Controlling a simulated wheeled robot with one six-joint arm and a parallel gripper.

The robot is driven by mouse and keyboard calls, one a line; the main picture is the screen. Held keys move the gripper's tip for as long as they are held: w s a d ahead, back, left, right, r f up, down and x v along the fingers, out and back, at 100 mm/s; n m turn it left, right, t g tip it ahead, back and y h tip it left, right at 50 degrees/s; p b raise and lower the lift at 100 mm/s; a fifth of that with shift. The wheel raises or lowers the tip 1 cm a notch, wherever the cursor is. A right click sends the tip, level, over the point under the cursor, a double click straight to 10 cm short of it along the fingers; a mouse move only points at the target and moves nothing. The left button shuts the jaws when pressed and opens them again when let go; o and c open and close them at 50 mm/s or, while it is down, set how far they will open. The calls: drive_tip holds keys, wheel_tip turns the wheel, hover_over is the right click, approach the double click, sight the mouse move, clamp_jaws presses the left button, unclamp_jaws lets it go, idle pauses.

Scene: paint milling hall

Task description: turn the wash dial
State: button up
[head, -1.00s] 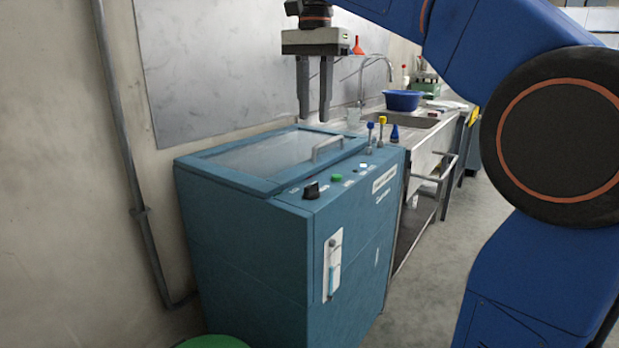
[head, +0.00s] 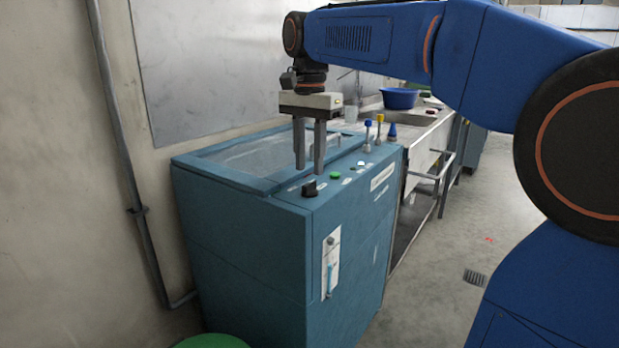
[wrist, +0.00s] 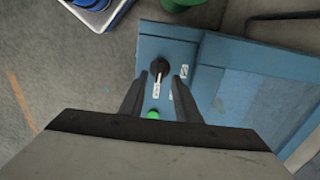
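The wash dial, a black knob (head: 309,188), sits on the top front edge of the blue washing cabinet (head: 255,245). It also shows in the wrist view as a black knob (wrist: 159,67) with a pale pointer or label beside it. My gripper (head: 309,169) is open and points down, its fingertips a little above the dial. In the wrist view the dial lies between and just beyond the two fingertips (wrist: 160,78). I see no contact. A green button (head: 335,175) is right of the dial.
Blue and yellow topped stems (head: 367,133) rise behind the panel. A sink bench with a blue basin (head: 399,97) is beyond. A green round thing (head: 211,341) is at the cabinet's foot.

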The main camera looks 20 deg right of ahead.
sight(310, 183)
drive_tip(key=shift+f, duration=2.2)
clamp_jaws()
